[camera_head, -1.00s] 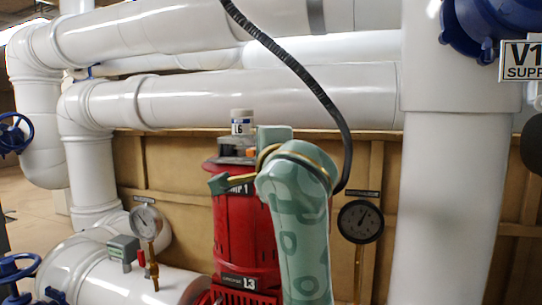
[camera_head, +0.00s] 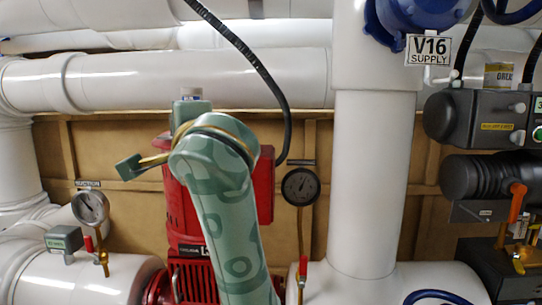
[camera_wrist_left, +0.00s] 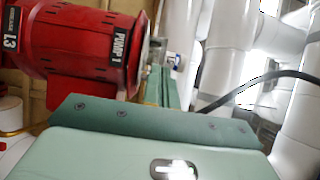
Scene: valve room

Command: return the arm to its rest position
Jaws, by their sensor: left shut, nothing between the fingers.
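My left arm (camera_head: 228,225), green with camouflage patches, rises from the bottom of the head view in front of the red pump (camera_head: 183,215) and hides much of it. At its bent top, my left gripper (camera_head: 130,167) points left as a small green piece by gold-coloured parts. In the left wrist view the gripper (camera_wrist_left: 163,88) shows beyond a green plate, shut and empty. The red pump (camera_wrist_left: 75,45), marked PUMP 1 and L3, is close beside it there. I cannot tell whether they touch. My right gripper is out of view.
Dial gauges stand left (camera_head: 91,208) and right (camera_head: 300,186) of the pump. A thick white vertical pipe (camera_head: 372,180) bears a V16 SUPPLY sign (camera_head: 429,49). Dark actuators (camera_head: 475,118) are at the right. A black hose (camera_head: 245,55) hangs above the arm.

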